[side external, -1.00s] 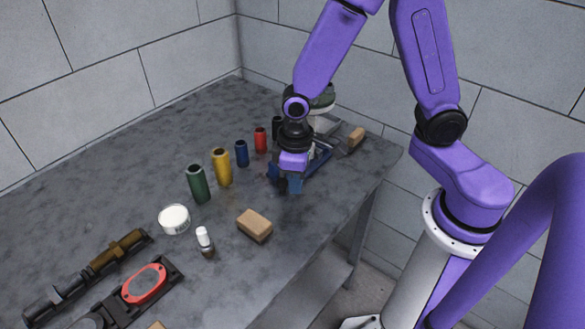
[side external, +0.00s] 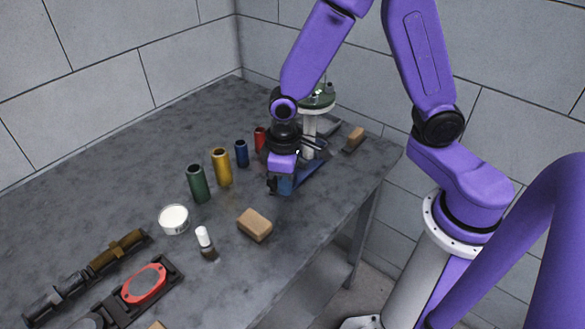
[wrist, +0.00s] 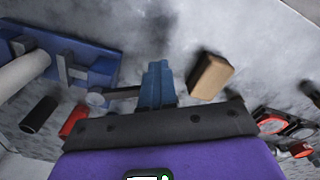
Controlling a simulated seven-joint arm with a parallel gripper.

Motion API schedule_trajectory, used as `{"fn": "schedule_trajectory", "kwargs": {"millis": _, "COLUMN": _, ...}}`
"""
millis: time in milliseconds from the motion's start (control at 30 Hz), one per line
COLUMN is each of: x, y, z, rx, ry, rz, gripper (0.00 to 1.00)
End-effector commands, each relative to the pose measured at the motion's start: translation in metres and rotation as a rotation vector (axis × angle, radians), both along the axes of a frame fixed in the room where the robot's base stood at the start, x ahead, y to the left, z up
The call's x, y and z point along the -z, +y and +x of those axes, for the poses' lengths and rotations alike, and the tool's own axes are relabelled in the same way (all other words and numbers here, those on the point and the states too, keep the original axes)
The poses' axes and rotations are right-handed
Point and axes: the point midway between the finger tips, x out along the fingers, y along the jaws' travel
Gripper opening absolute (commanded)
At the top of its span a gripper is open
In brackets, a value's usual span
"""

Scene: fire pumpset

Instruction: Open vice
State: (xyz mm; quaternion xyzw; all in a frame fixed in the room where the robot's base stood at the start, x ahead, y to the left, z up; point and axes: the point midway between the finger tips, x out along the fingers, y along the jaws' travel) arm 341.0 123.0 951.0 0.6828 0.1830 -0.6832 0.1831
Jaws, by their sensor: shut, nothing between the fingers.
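My gripper (side external: 283,187) is shut and empty, pointing down low over the table in front of the vice. Its blue fingers also show together in the wrist view (wrist: 157,78). The blue vice (side external: 311,173) is right of and behind the gripper in the side view, partly hidden by it. In the wrist view the vice (wrist: 92,62) lies at the upper left with grey metal parts. A dark bar with a round grey end (wrist: 97,99) lies between the vice and my fingers. I cannot tell whether the fingers touch it.
A tan block (side external: 255,225) lies in front of the gripper, and another (side external: 354,139) behind the vice. Red (side external: 260,138), blue (side external: 242,153), yellow (side external: 221,167) and green (side external: 199,183) cylinders stand to the left. A white column (side external: 309,128) rises behind the vice.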

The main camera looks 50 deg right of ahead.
Motion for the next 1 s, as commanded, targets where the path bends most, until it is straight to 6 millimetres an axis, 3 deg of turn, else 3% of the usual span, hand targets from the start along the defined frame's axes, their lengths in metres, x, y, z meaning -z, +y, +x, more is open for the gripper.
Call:
{"fn": "schedule_trajectory", "kwargs": {"millis": 300, "x": -0.001, "y": 0.012, "z": 0.012, "rx": -0.003, "ry": -0.008, "rz": 0.007, "gripper": 0.0}}
{"fn": "schedule_trajectory", "kwargs": {"millis": 1000, "x": -0.001, "y": 0.017, "z": 0.022, "rx": -0.002, "ry": -0.008, "rz": 0.006, "gripper": 0.0}}
